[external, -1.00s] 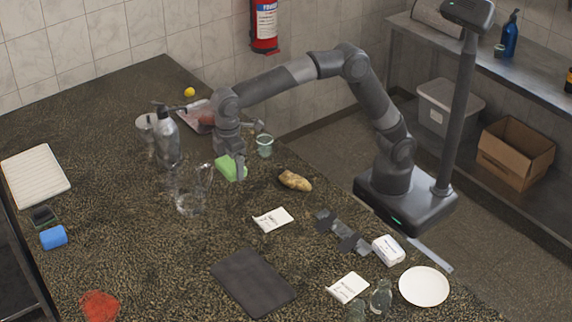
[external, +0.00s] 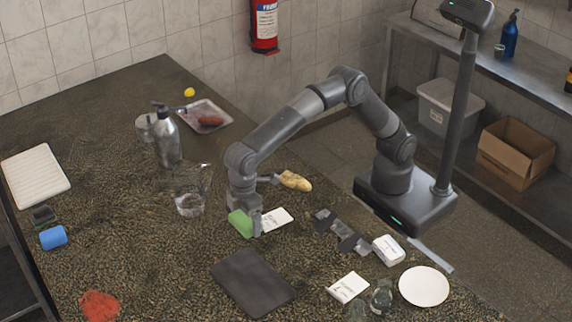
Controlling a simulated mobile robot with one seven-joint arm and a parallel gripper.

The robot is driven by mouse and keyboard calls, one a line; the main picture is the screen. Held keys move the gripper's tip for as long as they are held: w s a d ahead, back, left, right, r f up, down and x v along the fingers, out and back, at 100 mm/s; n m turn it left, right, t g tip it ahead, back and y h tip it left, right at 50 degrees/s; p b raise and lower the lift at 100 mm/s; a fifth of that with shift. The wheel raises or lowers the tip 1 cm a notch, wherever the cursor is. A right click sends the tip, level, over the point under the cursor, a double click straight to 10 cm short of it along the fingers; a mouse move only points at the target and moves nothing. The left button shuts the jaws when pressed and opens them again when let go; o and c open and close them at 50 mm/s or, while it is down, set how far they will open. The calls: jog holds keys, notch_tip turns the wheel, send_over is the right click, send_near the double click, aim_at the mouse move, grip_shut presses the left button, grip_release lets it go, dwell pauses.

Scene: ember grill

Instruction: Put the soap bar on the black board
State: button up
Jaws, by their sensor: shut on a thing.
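The soap bar (external: 239,223) is a green block. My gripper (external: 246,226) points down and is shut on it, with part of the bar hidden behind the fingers. The black board (external: 253,282) is a flat dark rectangle lying on the speckled counter, nearer the camera than the gripper. The bar is apart from the board, beyond its far edge. How high the bar is above the counter is hard to tell.
A white card (external: 277,219) lies just right of my gripper. A clear pitcher (external: 190,205) stands to its left and a bread-like piece (external: 295,181) lies behind it. Another card (external: 348,288) and a glass jar (external: 381,297) are right of the board.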

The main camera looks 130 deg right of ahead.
send_over(254, 269)
notch_tip(254, 269, down, 5)
jog(key=shift+f, duration=2.05)
jog(key=shift+f, duration=0.1)
jog(key=o, duration=0.9)
jog(key=shift+c, duration=0.2)
